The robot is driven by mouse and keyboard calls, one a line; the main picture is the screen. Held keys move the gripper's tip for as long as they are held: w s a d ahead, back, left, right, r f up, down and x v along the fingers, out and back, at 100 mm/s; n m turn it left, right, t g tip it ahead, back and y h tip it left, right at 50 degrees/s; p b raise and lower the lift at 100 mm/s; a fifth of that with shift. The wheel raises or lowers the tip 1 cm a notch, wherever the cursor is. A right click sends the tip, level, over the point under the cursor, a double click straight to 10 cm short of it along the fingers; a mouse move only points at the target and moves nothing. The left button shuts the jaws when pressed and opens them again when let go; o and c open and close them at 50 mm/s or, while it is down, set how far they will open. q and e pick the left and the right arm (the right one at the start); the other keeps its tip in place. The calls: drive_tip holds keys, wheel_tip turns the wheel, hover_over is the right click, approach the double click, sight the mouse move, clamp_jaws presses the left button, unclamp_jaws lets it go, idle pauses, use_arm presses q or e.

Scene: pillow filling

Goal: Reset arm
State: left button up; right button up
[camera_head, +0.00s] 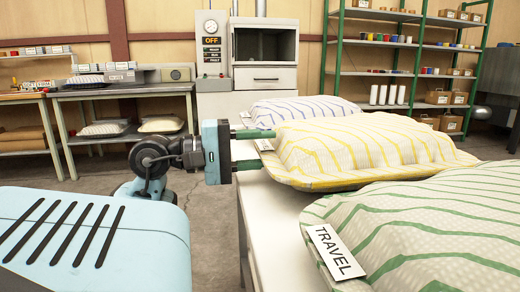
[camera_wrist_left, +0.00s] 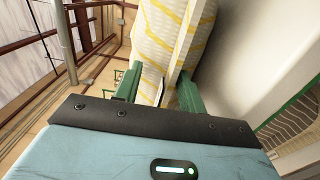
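My left gripper (camera_head: 266,148) is at the left edge of a yellow-striped pillow (camera_head: 350,145). Its two green fingers are spread apart, one above and one below the pillow's near-left edge and its white tag. In the left wrist view the yellow-striped pillow (camera_wrist_left: 158,35) lies between and beyond the fingers, with gaps beside its thin edge. I cannot tell whether a finger touches it. My right gripper is not in view.
A green-striped pillow (camera_head: 430,235) tagged TRAVEL lies in front, and a blue-striped pillow (camera_head: 300,109) behind, on a white table (camera_head: 285,240). A grey machine (camera_head: 248,55), a side bench (camera_head: 120,92) and green shelves (camera_head: 400,60) stand at the back.

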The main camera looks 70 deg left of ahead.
use_arm(q)
drive_tip(key=o, duration=0.6)
drive_tip(key=shift+c, duration=0.2)
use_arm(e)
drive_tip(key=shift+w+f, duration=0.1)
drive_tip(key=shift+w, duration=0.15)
use_arm(q)
drive_tip(key=s+p, duration=0.1)
drive_tip(key=s, duration=0.8)
drive_tip(key=shift+a, duration=0.4)
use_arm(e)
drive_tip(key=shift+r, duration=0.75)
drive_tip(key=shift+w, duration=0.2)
